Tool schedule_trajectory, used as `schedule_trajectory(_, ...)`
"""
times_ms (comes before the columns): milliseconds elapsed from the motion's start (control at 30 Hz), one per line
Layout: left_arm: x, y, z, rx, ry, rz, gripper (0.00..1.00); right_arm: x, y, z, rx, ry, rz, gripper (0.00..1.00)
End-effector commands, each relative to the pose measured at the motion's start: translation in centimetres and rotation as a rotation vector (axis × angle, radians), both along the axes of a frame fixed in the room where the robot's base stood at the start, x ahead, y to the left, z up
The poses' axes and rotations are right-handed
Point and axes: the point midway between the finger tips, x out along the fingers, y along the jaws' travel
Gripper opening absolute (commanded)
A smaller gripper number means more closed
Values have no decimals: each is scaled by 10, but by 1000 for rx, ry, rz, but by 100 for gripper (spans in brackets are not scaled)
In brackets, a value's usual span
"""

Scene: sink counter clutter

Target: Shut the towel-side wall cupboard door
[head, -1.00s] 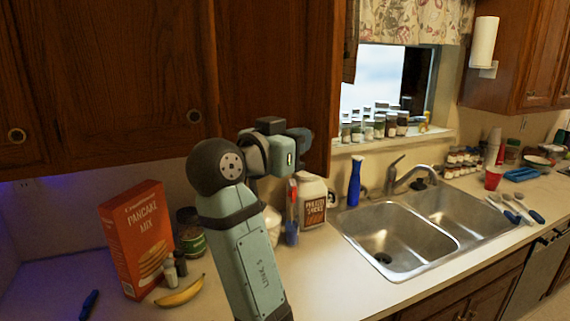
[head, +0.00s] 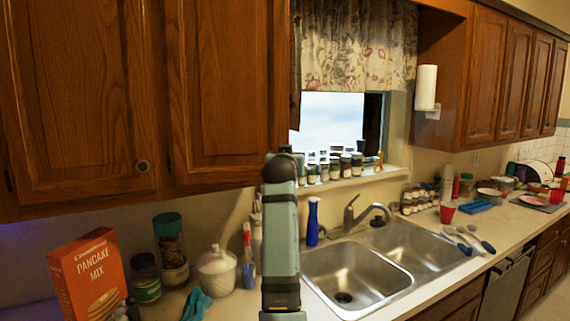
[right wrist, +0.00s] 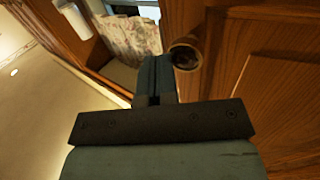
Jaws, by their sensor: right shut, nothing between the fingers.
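The wall cupboard on the paper-towel side (head: 505,75) is at the upper right of the head view, and its visible doors look shut. A white paper towel roll (head: 426,87) hangs on its side. The left wall cupboard has a door (head: 215,90) beside the window; I cannot tell whether it stands slightly open. My right arm rises in front of its lower right corner and hides the gripper there. In the right wrist view my right gripper (right wrist: 155,75) is shut and empty, close beside a round knob (right wrist: 185,54) on a wooden door (right wrist: 275,75). My left gripper is out of view.
The curtained window and its sill jars (head: 345,165) lie between the cupboards. Below are the sink (head: 345,270), a blue bottle (head: 313,222), a lidded white jar (head: 216,268) and a pancake mix box (head: 88,275). The air before the right cupboard looks clear.

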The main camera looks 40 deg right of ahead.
Motion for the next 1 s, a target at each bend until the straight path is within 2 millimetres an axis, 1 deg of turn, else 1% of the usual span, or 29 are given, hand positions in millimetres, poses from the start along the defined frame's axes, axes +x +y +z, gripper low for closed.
schedule_trajectory(33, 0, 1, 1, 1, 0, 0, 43, 11, -9, 1, 0, 1, 0, 0)
schedule_trajectory(200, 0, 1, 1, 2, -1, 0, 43, 39, -31, 0, 0, 1, 0, 0)
schedule_trajectory(300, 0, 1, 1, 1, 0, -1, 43, 53, -40, 0, -1, 1, 0, 0)
schedule_trajectory(433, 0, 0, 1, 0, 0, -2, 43, 66, -46, 0, -1, 1, 0, 0)
schedule_trajectory(633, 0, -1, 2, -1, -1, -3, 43, 76, -51, 0, 0, 0, 0, 0)
schedule_trajectory(1000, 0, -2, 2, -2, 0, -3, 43, 77, -52, 0, -1, 1, 1, 0)
